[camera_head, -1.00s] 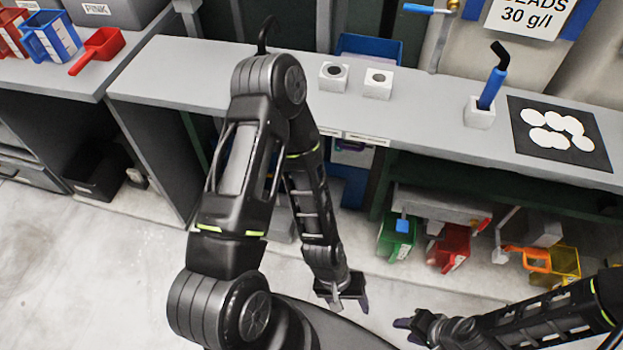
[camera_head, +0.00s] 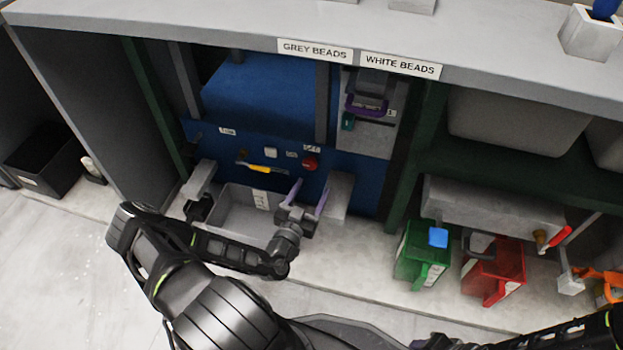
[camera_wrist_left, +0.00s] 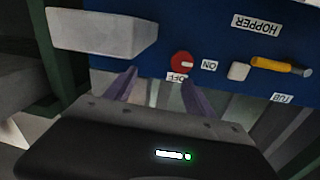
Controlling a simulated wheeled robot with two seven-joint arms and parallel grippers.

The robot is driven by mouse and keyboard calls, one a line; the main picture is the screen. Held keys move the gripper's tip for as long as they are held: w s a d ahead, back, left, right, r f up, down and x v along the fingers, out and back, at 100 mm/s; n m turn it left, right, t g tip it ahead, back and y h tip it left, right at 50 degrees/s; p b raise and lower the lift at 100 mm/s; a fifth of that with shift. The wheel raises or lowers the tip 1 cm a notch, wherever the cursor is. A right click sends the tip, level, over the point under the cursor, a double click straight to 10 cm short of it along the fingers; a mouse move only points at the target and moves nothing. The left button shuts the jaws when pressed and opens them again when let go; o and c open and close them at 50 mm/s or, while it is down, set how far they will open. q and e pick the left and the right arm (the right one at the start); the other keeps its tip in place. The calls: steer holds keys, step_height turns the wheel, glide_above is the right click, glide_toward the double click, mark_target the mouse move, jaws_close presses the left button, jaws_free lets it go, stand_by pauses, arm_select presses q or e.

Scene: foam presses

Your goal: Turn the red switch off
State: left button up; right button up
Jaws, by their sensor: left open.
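The red switch (camera_head: 310,164) is a round knob on the blue panel under the counter. In the left wrist view the red switch (camera_wrist_left: 181,63) sits between an ON label (camera_wrist_left: 210,66) and an OFF label (camera_wrist_left: 177,77). A small pale mark on the knob seems to face the ON label. My left gripper (camera_head: 309,193) is open and empty, with its purple fingers just below and in front of the switch. In the left wrist view the fingers (camera_wrist_left: 160,88) point toward the panel, apart from the knob. My right gripper (camera_head: 435,343) is partly cut off at the bottom edge.
A yellow-handled lever (camera_head: 263,169) and a pale button (camera_head: 271,152) are left of the switch. A grey tub (camera_head: 236,207) stands below the panel, with a grey block (camera_head: 337,194) at its right. Green (camera_head: 421,256) and red (camera_head: 492,270) containers stand further right. The counter (camera_head: 230,22) overhangs above.

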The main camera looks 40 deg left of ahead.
mark_target(309, 166)
arm_select(q)
steer(key=a, duration=0.1)
steer(key=a+n+y, duration=0.1)
steer(key=a+f+n, duration=0.1)
steer(key=shift+s+a+f+g+y, duration=0.1)
steer(key=shift+s+a+g+y, duration=0.05)
steer(key=shift+s+g+y, duration=0.25)
arm_select(e)
steer(key=shift+w+f, duration=0.2)
steer(key=shift+f, duration=0.15)
arm_select(q)
steer(key=shift+w, duration=0.1)
arm_select(e)
steer(key=shift+f, duration=0.1)
arm_select(q)
steer(key=b+x, duration=0.2)
steer(key=x, duration=0.4)
steer(key=shift+w+a+f+b, duration=0.1)
steer(key=shift+f+b, duration=0.05)
steer(key=shift+b, duration=0.25)
steer(key=shift+w+a, duration=0.2)
steer(key=shift+w, duration=0.5)
arm_select(e)
steer(key=f, duration=0.2)
steer(key=shift+w+f, duration=0.25)
steer(key=shift+f, duration=0.05)
arm_select(q)
steer(key=shift+c, duration=0.5)
